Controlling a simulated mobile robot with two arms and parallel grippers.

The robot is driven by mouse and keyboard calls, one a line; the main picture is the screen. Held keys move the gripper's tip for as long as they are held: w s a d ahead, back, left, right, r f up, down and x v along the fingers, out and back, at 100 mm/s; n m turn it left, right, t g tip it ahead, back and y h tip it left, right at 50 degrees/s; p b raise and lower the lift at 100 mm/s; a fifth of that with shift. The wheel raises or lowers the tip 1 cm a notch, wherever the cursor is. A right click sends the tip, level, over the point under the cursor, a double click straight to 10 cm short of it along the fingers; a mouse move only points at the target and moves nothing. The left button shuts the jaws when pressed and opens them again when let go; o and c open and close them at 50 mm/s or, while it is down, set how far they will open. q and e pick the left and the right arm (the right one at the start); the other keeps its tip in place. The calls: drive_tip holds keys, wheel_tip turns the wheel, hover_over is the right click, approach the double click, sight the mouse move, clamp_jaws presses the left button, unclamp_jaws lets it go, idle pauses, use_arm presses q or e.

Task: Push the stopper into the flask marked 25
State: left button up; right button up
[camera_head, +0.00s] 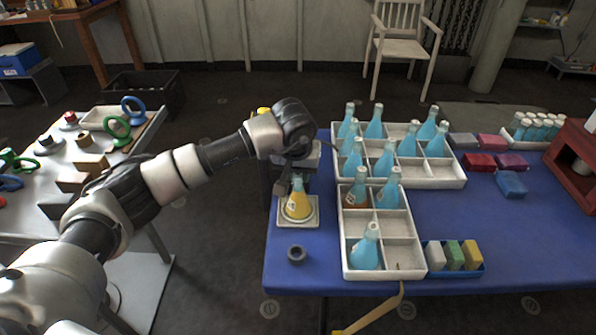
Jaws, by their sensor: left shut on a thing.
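A flask with yellow liquid (298,207) stands upright on a pale square stand (312,224) at the left part of the blue table. It bears a small label whose number I cannot read. My left gripper (291,178) is at the flask's neck, pointing down, and is shut. What it grips is mostly hidden by the fingers; it appears to be the stopper at the flask's mouth. I cannot tell how deep the stopper sits. My right gripper is not in view.
White divided trays (411,256) with several blue flasks and one brown flask (356,190) stand right of the yellow flask. A dark ring (297,254) lies in front of it. A blue box of sponges (453,257) is at the front. The table's right front is clear.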

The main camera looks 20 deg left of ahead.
use_arm(q)
drive_tip(key=o, duration=1.5)
drive_tip(key=shift+c, duration=0.2)
drive_tip(key=shift+r, duration=0.1)
drive_tip(key=shift+r+p, duration=1.55)
drive_tip(key=shift+r, duration=1.15)
